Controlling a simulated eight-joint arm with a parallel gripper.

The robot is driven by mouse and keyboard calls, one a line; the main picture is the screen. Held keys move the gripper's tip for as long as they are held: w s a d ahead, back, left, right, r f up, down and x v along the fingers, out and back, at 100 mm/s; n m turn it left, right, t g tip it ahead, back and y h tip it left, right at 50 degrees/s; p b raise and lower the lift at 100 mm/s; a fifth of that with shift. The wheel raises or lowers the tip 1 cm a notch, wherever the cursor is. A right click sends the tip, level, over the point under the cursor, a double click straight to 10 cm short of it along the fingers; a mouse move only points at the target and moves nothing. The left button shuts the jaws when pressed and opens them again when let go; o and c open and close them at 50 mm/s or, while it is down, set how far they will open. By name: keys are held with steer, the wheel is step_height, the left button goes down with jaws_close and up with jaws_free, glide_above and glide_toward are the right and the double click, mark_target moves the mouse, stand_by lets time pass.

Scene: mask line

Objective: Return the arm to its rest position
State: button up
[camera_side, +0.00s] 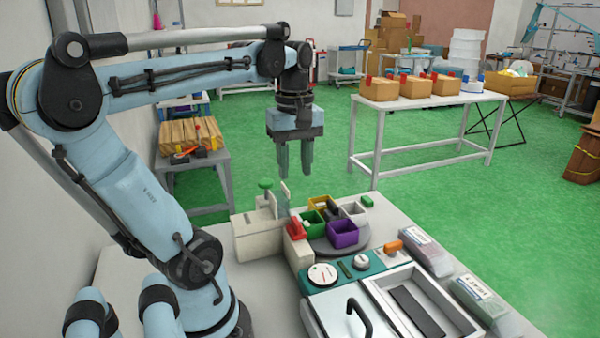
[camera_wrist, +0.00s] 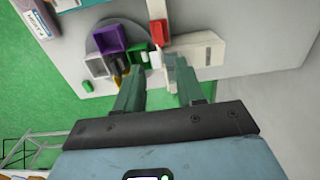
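My arm reaches out from the left over the work table (camera_side: 395,222). My gripper (camera_side: 294,170) hangs fingers down, above the far edge of the table. Its two green fingers stand apart in the wrist view (camera_wrist: 157,72), with nothing visible between them, so it is open and empty. It is clear of the table and touches nothing that I can see.
Below are a turntable with purple (camera_side: 343,234), green and grey bins, a white fixture with a red part (camera_side: 295,228), and a teal machine (camera_side: 345,272) with an open tray. Clear boxes (camera_side: 427,251) line the right edge. Free air surrounds my gripper.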

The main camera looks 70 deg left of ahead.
steer(key=shift+r, duration=0.1)
steer(key=w+d+f+m+t, duration=0.3)
steer(key=d+f+m, duration=0.1)
steer(key=d+m, duration=0.3)
steer(key=w+d+f+m+t, duration=0.4)
steer(key=d+m, duration=0.3)
steer(key=m, duration=0.4)
steer(key=shift+w+d, duration=0.2)
steer(key=shift+d, duration=0.15)
stand_by(0.3)
